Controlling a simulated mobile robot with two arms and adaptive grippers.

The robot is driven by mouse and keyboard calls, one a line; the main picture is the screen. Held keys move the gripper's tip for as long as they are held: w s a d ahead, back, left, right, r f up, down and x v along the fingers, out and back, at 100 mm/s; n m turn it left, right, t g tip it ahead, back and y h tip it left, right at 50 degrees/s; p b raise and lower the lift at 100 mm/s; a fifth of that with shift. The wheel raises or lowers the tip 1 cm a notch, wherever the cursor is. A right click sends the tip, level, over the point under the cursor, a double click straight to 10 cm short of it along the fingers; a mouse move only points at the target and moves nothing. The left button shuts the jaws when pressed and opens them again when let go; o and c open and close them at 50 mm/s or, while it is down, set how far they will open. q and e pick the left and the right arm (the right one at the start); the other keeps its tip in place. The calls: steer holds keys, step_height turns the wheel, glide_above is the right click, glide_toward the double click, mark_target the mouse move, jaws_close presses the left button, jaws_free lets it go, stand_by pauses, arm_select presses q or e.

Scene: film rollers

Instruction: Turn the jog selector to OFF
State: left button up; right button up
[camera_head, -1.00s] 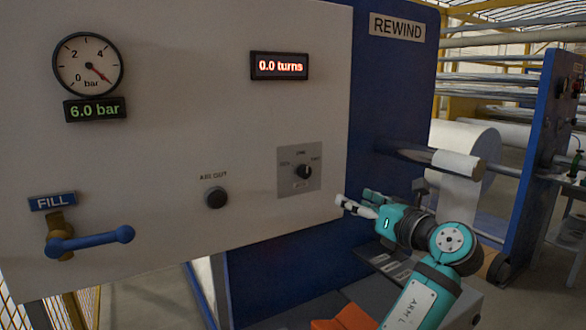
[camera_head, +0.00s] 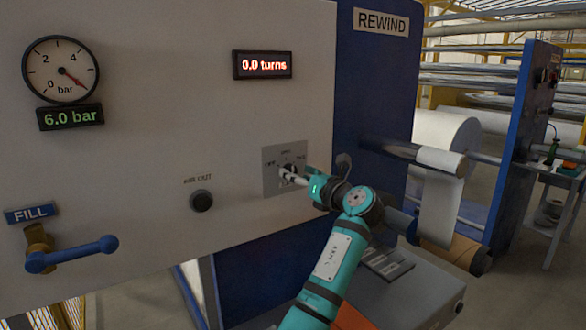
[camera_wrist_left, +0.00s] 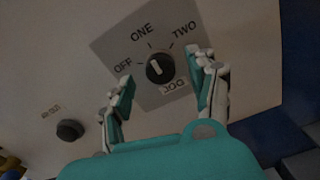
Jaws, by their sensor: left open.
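The jog selector is a round black knob (camera_wrist_left: 160,67) with a white pointer line, on a grey plate (camera_wrist_left: 115,42) marked OFF, ONE, TWO and JOG. In the left wrist view the pointer seems to face ONE, though it is small. In the head view my fingers partly cover the knob and plate (camera_head: 270,182). My left gripper (camera_head: 288,177) is open in front of the selector. In the left wrist view its fingers (camera_wrist_left: 161,82) stand either side of the knob with visible gaps. My right gripper is not in view.
A black AIR OUT knob (camera_head: 201,201) is left of the selector. A blue FILL lever (camera_head: 72,253) and a pressure gauge (camera_head: 61,69) are farther left. A display (camera_head: 263,65) reads 0.0 turns. Rollers (camera_head: 441,162) stand to the right of the panel.

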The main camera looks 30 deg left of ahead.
arm_select(q)
steer(key=shift+x, duration=1.1)
steer(key=shift+w+a, duration=0.15)
steer(key=shift+a, duration=0.15)
steer(key=shift+c, duration=0.4)
steer(key=c, duration=1.1)
steer(key=shift+o, duration=0.2)
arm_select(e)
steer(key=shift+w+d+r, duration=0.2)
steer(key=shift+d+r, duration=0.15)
